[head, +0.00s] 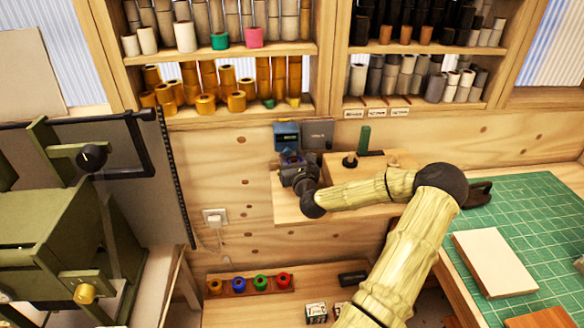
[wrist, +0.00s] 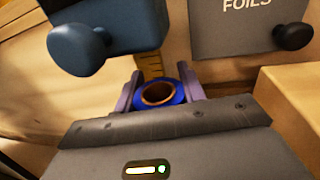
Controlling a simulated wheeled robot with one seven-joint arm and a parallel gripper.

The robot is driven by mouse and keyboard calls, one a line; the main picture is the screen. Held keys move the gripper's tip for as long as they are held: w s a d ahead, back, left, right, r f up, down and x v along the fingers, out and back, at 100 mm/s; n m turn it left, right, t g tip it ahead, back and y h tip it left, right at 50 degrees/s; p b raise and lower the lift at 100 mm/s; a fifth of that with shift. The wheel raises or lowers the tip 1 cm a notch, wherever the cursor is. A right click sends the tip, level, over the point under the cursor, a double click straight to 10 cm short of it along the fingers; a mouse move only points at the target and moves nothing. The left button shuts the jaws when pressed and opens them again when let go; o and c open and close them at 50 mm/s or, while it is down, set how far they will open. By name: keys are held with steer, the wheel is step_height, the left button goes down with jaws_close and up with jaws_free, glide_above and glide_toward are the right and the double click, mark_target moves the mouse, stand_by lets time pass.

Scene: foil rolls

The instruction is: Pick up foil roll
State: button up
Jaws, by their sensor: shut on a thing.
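A blue foil roll (wrist: 178,94) with a brown core stands in the wrist view, its open end facing the camera. My gripper (wrist: 158,88) has one finger on each side of the roll and is shut on it. In the head view my gripper (head: 291,158) is at the back wall, over the left end of a wooden ledge (head: 290,210). The roll is mostly hidden there by the gripper. I cannot tell whether the roll still touches what is beneath it.
A blue box (head: 286,134) and a grey box marked FOILS (wrist: 250,25) are close behind the gripper. A dark green upright roll (head: 364,139) stands to the right. Several coloured rolls (head: 238,284) sit in a tray below. A green press (head: 60,220) is left.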

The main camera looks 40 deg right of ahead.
steer(key=v, duration=0.8)
steer(key=r+v, duration=0.1)
steer(key=v, duration=0.4)
steer(key=shift+s+b, duration=0.15)
steer(key=shift+b, duration=0.2)
steer(key=p+v, duration=0.2)
steer(key=p, duration=0.1)
steer(key=shift+r, duration=0.15)
steer(key=p, duration=0.4)
steer(key=shift+s+d, duration=0.25)
steer(key=shift+s, duration=0.1)
steer(key=shift+s+a+p, duration=0.1)
steer(key=shift+s+p, duration=0.2)
steer(key=shift+p, duration=0.9)
steer(key=p, duration=0.3)
steer(key=shift+s+a, duration=0.35)
steer(key=shift+s, duration=0.05)
steer(key=shift+s+a+f+p, duration=0.2)
steer(key=shift+a+f+p, duration=0.15)
steer(key=shift+p, duration=0.35)
